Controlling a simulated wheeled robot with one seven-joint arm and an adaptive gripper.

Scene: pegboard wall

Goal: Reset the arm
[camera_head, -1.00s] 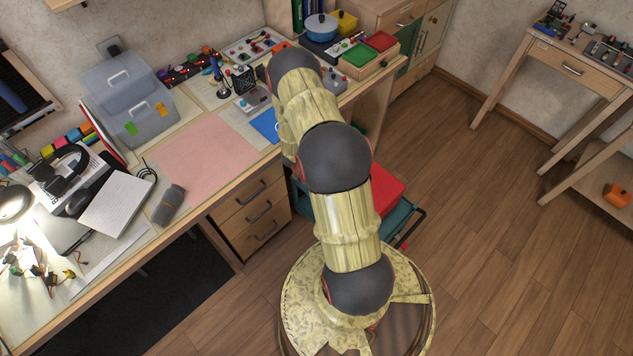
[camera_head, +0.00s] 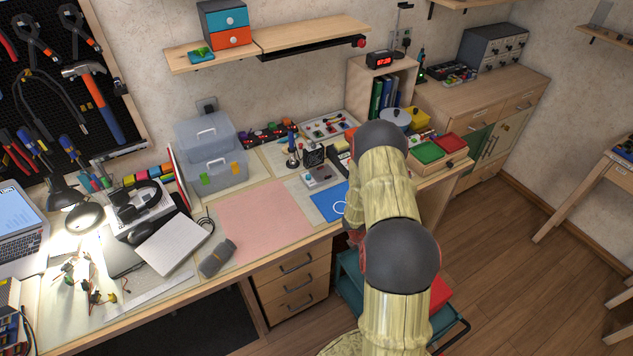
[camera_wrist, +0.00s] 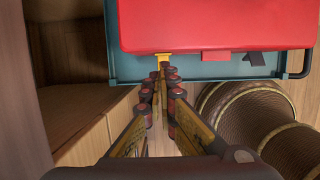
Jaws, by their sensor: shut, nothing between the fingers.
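My gripper (camera_wrist: 165,95) shows in the wrist view with its two fingers close together and nothing held between them. In the head view my arm reaches from the bottom right up toward the desk edge, bent at dark round joints. My gripper is hidden there behind the arm.
The desk (camera_head: 130,325) carries a pink mat (camera_head: 265,217), a clear box (camera_head: 213,150) and electronics. Open wooden floor (camera_head: 520,290) lies to the right.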

